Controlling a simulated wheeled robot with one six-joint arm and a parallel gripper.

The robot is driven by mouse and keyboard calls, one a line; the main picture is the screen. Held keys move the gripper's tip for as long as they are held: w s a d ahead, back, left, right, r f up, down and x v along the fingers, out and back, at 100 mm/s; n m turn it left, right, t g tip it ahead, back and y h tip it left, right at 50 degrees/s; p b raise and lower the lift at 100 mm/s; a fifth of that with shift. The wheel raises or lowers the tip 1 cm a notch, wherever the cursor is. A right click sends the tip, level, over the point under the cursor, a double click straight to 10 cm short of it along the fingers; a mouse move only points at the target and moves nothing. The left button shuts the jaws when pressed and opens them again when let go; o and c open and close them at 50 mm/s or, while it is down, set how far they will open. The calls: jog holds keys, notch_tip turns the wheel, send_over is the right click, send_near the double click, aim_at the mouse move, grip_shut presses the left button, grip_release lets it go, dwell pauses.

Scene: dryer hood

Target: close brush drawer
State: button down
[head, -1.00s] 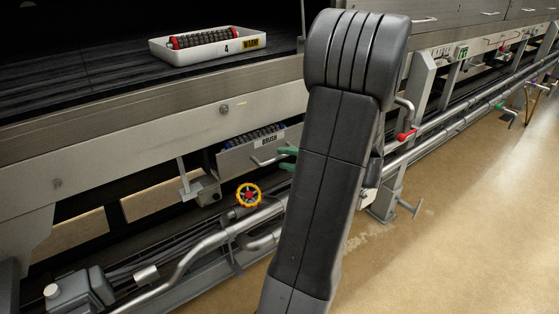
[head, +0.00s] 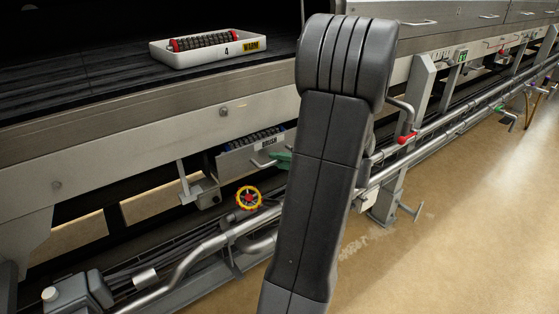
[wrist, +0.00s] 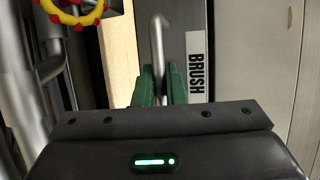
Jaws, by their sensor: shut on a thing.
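The brush drawer (head: 236,163) is a grey-fronted tray under the machine's frame. It stands out far enough that a dark bristly roller with blue ends (head: 258,138) shows inside it. Its BRUSH label (head: 269,143) shows in the head view and, turned sideways, in the wrist view (wrist: 196,60). My gripper (wrist: 161,83) has green fingers, which are shut on the drawer's bar handle (wrist: 158,38). In the head view my arm hides most of the gripper, and only a bit of green finger (head: 281,160) shows beside the handle.
A yellow valve wheel with a red hub (head: 249,198) sits below the drawer, near silver pipes (head: 205,245). A white tray marked WARM (head: 208,54) with a roller lies on the dark bed above. A red-handled lever (head: 406,138) is right of my arm. The floor at right is clear.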

aim_at(269, 152)
jog(key=w+a, duration=0.1)
jog(key=w, duration=0.1)
jog(key=w+a, duration=0.1)
jog(key=shift+w+a, duration=0.35)
jog(key=shift+r, duration=0.1)
jog(key=c, duration=1.5)
grip_release()
jog(key=shift+w, duration=0.15)
jog(key=p+v, duration=0.2)
jog(key=v, duration=1.1)
jog(key=shift+s+d, duration=0.25)
jog(key=shift+s, duration=0.05)
